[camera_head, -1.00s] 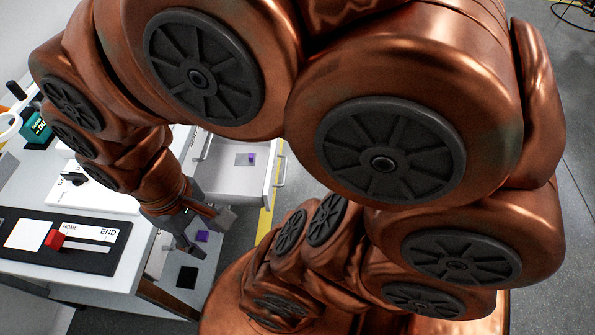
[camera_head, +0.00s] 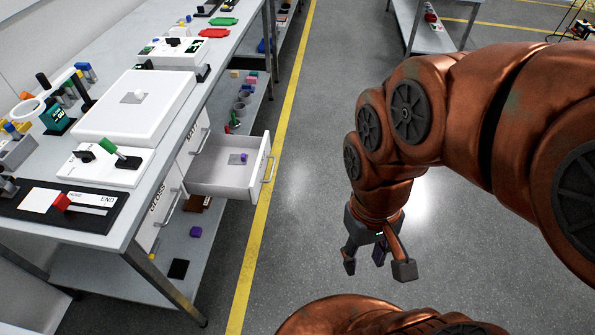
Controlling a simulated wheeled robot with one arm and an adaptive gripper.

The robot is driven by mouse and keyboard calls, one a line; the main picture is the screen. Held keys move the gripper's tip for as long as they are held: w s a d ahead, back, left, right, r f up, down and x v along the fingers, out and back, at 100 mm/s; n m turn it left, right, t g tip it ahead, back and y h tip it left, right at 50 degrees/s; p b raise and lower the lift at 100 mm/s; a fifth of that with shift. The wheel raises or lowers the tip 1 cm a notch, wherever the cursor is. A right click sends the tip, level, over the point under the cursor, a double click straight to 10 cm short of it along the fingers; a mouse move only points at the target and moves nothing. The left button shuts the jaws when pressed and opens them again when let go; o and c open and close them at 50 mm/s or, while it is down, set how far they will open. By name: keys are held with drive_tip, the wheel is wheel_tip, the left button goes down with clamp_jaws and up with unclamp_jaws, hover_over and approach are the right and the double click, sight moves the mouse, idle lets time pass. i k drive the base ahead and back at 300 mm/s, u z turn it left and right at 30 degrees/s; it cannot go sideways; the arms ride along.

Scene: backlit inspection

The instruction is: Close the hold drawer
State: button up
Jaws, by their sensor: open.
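A white drawer (camera_head: 222,189) stands pulled out from the cabinet under the workbench, left of centre. Its front panel faces right and carries a bar handle (camera_head: 271,168). A small purple block on a grey square lies inside. I cannot read a label on this drawer's front. My gripper (camera_head: 377,267) hangs over bare floor to the right of the drawer, pointing down with its fingers spread and empty. It is clearly apart from the drawer and handle.
A drawer front marked GLOSS (camera_head: 157,208) is closed to the near left. The workbench (camera_head: 112,238) holds a white light box, switch panels and a red slider. A lower shelf (camera_head: 205,252) holds small items. Floor right of the yellow line (camera_head: 247,262) is clear.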

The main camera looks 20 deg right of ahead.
sight(209, 174)
drive_tip(key=z, duration=0.4)
drive_tip(key=i, duration=1)
drive_tip(key=u, duration=0.65)
drive_tip(key=i, duration=0.35)
drive_tip(key=z, duration=0.9)
drive_tip(key=k, duration=0.95)
drive_tip(key=u, duration=1.25)
drive_tip(key=i, duration=0.5)
